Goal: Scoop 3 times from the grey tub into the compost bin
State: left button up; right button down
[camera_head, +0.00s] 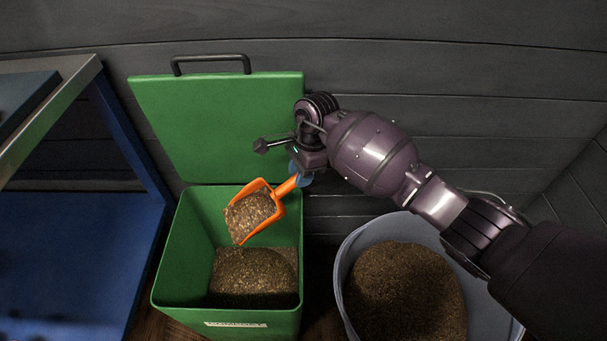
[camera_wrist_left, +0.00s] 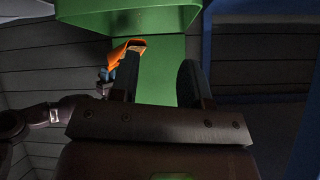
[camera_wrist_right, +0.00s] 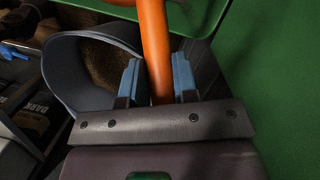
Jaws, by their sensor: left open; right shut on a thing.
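My right gripper (camera_head: 298,173) is shut on the handle of an orange scoop (camera_head: 280,206). The scoop is above the open green compost bin (camera_head: 170,270), tilted, with brown grain in its bowl. The bin holds a heap of similar grain, and its green lid (camera_head: 220,125) stands raised behind. In the right wrist view the orange handle (camera_wrist_right: 153,45) lies between the blue fingertips (camera_wrist_right: 157,80). The grey tub (camera_head: 345,262), right of the bin, holds brown grain and is partly covered by my right arm. My left gripper (camera_wrist_left: 160,85) is open and empty in its wrist view.
A blue frame (camera_head: 135,160) with a metal-edged top stands left of the bin. A dark plank wall (camera_head: 430,75) closes off the back. The bin and tub stand close together with a narrow gap of floor.

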aim_at(286, 183)
jog(key=shift+s+a+r+h+p, duration=0.1)
jog(key=shift+a+r+h+p, duration=0.25)
jog(key=shift+r, duration=0.5)
jog(key=shift+s+a+r+t, duration=0.15)
jog(key=shift+a+r+t, duration=0.15)
jog(key=shift+a, duration=0.1)
jog(key=shift+s+a+r+h+p, duration=0.2)
jog(key=shift+a+r+h+p, duration=0.25)
jog(key=shift+h, duration=0.1)
jog(key=shift+s+a+r+t+h+p, duration=0.35)
jog(key=shift+a+r+h, duration=0.15)
jog(key=shift+a, duration=0.15)
jog(key=shift+s+a+r, duration=0.15)
jog(key=shift+a+r, duration=0.25)
jog(key=shift+a, duration=0.05)
jog(key=shift+s+a+r+t+h+p, duration=0.25)
jog(key=shift+a+r+h+p, duration=0.15)
jog(key=shift+a+h, duration=0.2)
pick_arm(q)
jog(key=shift+s+a+r+n, duration=0.35)
jog(key=shift+s+r+n, duration=0.15)
jog(key=shift+n, duration=0.1)
pick_arm(e)
jog(key=s+a+r+t+h, duration=0.1)
jog(key=s+a+r+h, duration=0.2)
jog(key=a, duration=0.3)
jog(key=shift+a+t+h, duration=0.2)
jog(key=shift+t+h, duration=0.2)
jog(key=shift+h, duration=0.1)
